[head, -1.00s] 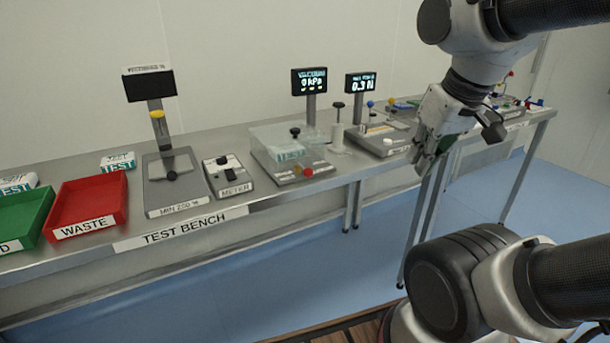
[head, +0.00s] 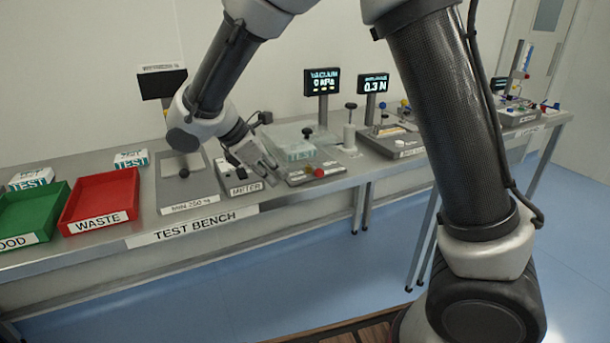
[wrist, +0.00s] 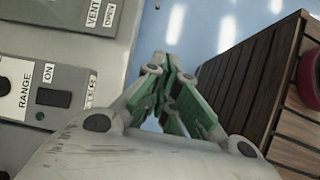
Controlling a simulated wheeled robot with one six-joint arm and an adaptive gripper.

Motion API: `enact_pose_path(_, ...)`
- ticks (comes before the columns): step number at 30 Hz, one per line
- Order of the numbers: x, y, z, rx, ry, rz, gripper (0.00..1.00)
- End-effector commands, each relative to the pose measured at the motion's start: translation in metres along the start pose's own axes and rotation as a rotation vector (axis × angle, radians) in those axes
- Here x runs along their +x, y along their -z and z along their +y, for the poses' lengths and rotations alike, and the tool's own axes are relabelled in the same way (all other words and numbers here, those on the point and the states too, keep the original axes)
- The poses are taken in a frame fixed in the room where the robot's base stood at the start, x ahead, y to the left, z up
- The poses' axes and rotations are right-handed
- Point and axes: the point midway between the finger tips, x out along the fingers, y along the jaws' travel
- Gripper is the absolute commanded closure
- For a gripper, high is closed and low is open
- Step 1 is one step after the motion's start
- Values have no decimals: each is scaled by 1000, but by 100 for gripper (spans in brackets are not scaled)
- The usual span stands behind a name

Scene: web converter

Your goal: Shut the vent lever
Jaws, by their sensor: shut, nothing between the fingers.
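The vacuum unit (head: 318,178) stands on the test bench, with a clear lidded chamber (head: 296,143) and a red knob (head: 318,172) at its front. In the wrist view a label (wrist: 94,14) reading VENT and OPEN shows at the top left on the grey panel. I cannot clearly make out the vent lever itself; my gripper may hide part of the unit's front left. My gripper (head: 270,172) is shut and empty, above the bench edge between the meter and the vacuum unit. Its green-padded fingers (wrist: 172,75) also show in the wrist view.
The meter (head: 238,186) is close under my gripper on the left. A weighing plate (head: 187,203), red waste tray (head: 72,221) and green tray (head: 20,241) stand farther left. The vacuum display (head: 322,82) rises behind the unit. A wooden slatted surface (wrist: 250,80) shows below.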

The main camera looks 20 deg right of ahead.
Motion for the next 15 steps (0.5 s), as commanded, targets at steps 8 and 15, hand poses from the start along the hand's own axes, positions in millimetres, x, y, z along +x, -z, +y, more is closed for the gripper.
enact_pose_path(8,-22,-17,33,-258,-75,-81,100)
enact_pose_path(15,-21,-18,33,-266,-74,-79,100)
